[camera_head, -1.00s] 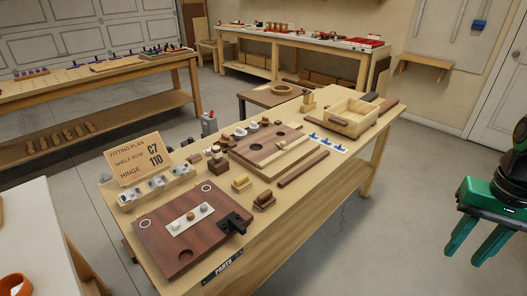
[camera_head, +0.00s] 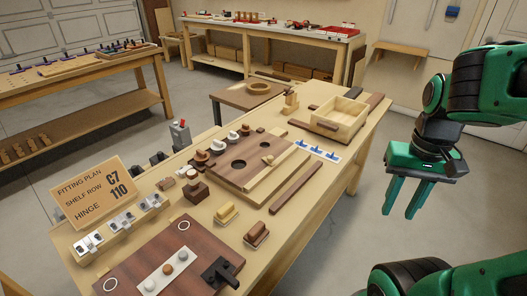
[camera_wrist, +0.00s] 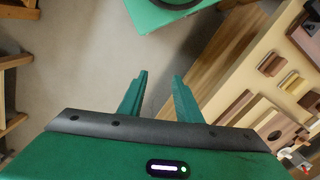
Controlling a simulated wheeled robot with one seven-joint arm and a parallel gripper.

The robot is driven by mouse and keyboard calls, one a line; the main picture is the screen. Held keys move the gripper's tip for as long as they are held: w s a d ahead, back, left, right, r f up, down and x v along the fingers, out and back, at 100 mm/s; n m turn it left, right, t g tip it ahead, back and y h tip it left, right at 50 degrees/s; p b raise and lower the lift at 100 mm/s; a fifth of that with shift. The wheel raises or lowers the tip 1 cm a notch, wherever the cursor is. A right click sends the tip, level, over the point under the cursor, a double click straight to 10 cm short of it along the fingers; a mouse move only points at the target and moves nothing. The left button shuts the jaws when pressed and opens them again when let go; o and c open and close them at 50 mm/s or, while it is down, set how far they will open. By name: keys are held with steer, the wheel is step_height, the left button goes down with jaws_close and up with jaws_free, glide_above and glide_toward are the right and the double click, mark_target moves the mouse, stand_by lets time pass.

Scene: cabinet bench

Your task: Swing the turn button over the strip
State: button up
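My gripper (camera_head: 399,213) hangs with its green fingers apart and empty, over the floor right of the bench; its fingers also show in the wrist view (camera_wrist: 160,76). On the bench in the head view, a brown board (camera_head: 237,178) has two round holes. A pale wooden strip (camera_head: 276,177) runs along the board's right side. A small pale piece with a knob (camera_head: 268,159) sits near the strip and looks like the turn button. Its exact angle, and whether it overlaps the strip, are too small to tell. My gripper is well apart from both.
The bench also holds a dark loose bar (camera_head: 296,188), an open wooden box (camera_head: 341,117), a yellow-topped block (camera_head: 226,213), a dark board with a black latch (camera_head: 221,272) and a sign (camera_head: 92,192). Free floor lies between my gripper and the bench.

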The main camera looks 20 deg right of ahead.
steer(key=shift+d, duration=0.1)
steer(key=shift+o, duration=0.6)
steer(key=shift+s+r, duration=0.2)
steer(key=shift+s, duration=0.05)
steer(key=n+t+h, duration=0.2)
steer(key=t, duration=0.2)
glide_toward(270, 157)
steer(key=x, duration=0.8)
steer(key=shift+t, duration=0.3)
jaws_close()
